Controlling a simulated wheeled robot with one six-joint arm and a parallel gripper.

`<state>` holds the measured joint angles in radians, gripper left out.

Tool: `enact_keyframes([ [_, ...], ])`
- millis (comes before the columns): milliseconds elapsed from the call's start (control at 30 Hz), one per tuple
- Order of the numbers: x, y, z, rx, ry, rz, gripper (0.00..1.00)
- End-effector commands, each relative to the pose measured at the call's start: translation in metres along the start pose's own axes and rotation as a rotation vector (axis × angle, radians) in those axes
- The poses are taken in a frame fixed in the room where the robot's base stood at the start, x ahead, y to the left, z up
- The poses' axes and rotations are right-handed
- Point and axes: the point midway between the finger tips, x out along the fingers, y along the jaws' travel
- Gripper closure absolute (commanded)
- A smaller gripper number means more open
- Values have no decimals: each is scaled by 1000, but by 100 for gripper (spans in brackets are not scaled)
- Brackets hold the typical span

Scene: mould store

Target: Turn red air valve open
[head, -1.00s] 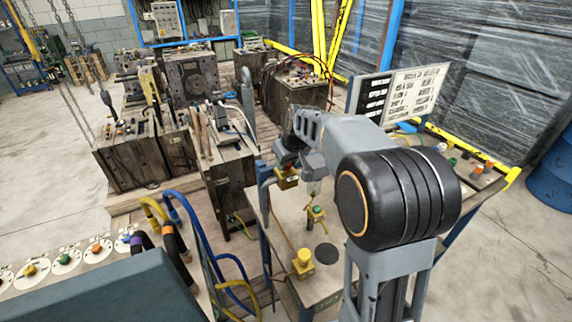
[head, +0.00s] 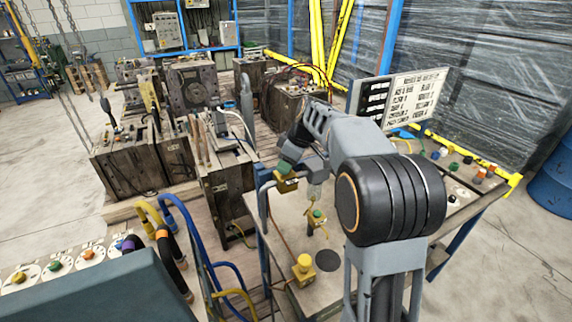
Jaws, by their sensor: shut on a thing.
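The air valve at the top of the stand is a yellow block (head: 286,184) on a bent pipe at the left edge of the small grey bench. My gripper (head: 286,167) is shut on the knob on top of this block. The fingers hide most of the knob. A small green patch shows at the fingertips, and I cannot make out red there. Another valve with a green knob (head: 318,214) stands to the right and nearer. A valve with a yellow knob (head: 304,262) stands closer still. Which way the held knob points is too small to tell.
A sign board (head: 403,98) stands behind my arm, above a bench with several coloured knobs (head: 460,165). Heavy mould blocks (head: 227,180) stand close on the left. A console (head: 90,290) with blue and yellow hoses (head: 190,235) is at front left.

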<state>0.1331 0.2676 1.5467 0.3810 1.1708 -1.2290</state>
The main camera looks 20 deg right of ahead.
Motion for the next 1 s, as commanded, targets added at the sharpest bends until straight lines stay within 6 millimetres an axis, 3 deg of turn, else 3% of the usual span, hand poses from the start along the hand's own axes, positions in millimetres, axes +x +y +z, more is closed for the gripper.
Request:
enact_keyframes([
  [567, 0, 0, 0, -23, 0, -9, 87],
  [600, 0, 0, 0, -23, 0, -9, 60],
  [833, 0, 0, 0, -22, 0, -9, 39],
  [1000, 0, 0, 0, -22, 0, -9, 39],
])
